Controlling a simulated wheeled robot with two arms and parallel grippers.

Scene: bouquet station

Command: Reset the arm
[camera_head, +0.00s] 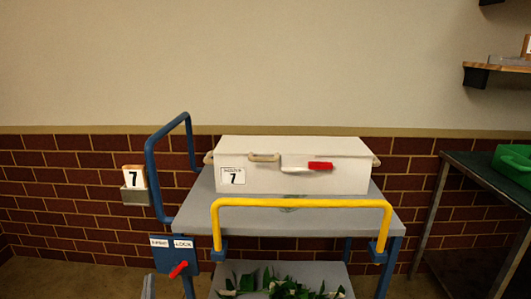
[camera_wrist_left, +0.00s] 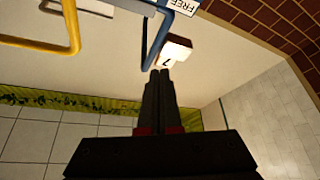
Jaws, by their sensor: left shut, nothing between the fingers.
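My left gripper shows in the left wrist view (camera_wrist_left: 160,73) with its two dark fingers together and nothing between them. Its tips point toward the blue cart handle and a small white number 7 card (camera_wrist_left: 175,50), apart from them as far as I can tell. I cannot make out the left gripper clearly in the head view. My right gripper is in neither view.
A cart (camera_head: 300,216) with a blue handle (camera_head: 152,165) and yellow rail (camera_head: 300,202) carries a white box (camera_head: 330,178). Leafy stems (camera_head: 285,286) lie on its lower shelf. A red lever (camera_head: 178,269) is at left. A dark table (camera_head: 490,178) holds a green tray (camera_head: 515,160).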

